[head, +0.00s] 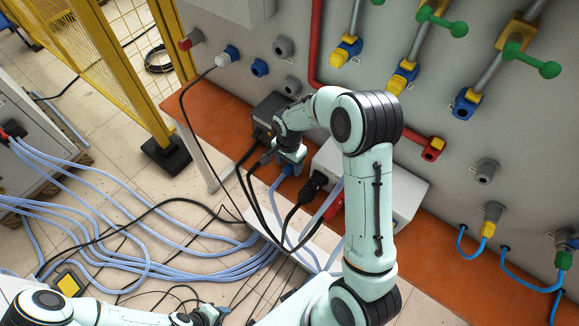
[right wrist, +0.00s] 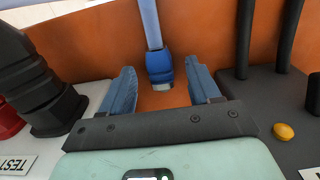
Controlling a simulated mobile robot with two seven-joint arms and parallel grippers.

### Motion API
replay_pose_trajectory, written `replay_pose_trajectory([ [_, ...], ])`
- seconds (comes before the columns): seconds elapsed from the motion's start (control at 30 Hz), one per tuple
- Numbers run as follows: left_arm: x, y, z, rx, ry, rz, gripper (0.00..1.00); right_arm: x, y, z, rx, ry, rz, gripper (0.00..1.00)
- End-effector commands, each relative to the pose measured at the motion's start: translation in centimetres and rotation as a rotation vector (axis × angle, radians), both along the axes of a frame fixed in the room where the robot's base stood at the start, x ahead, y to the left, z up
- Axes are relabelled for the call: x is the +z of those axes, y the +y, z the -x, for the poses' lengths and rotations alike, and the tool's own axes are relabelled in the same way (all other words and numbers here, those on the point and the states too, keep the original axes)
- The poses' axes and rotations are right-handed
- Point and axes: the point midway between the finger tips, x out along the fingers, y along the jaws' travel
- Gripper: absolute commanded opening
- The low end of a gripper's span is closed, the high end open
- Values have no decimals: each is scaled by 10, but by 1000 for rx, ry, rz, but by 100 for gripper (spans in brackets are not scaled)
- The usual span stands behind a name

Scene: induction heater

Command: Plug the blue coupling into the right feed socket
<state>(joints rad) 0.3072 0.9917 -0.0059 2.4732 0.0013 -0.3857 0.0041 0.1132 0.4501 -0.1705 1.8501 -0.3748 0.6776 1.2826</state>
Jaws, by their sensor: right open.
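The blue coupling (right wrist: 159,65) sits on the end of a light blue hose, over the orange bench. In the right wrist view it lies between the spread fingers of my right gripper (right wrist: 161,86), with a gap on each side. In the head view my right gripper (head: 290,157) is low over the bench, between a dark box and a light grey box, with the coupling (head: 288,170) just below it. My left gripper (head: 207,314) shows small at the bottom edge; its jaws are unclear. I cannot tell which socket is the right feed socket.
The dark box (head: 270,108) and light grey box (head: 405,190) flank my right gripper closely. Black plugs (head: 312,185) and a red one stand beside it. The grey wall (head: 450,100) carries several valves and sockets. Hoses and cables cover the floor at left.

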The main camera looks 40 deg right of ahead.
Motion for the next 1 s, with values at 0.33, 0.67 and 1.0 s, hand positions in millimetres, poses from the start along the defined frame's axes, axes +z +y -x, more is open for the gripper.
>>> replay_pose_trajectory([
  [0.33, 1, 0, 0, 0, 0, 0, 43, -15, 0, 0, -1, -1, 0, 62],
  [0.67, 1, 0, 0, 0, 0, 0, 43, -14, 0, 0, -1, -1, 0, 6],
  [1.0, 0, 0, -1, 0, 0, 0, 43, -13, 0, 0, -1, -2, 0, 4],
])
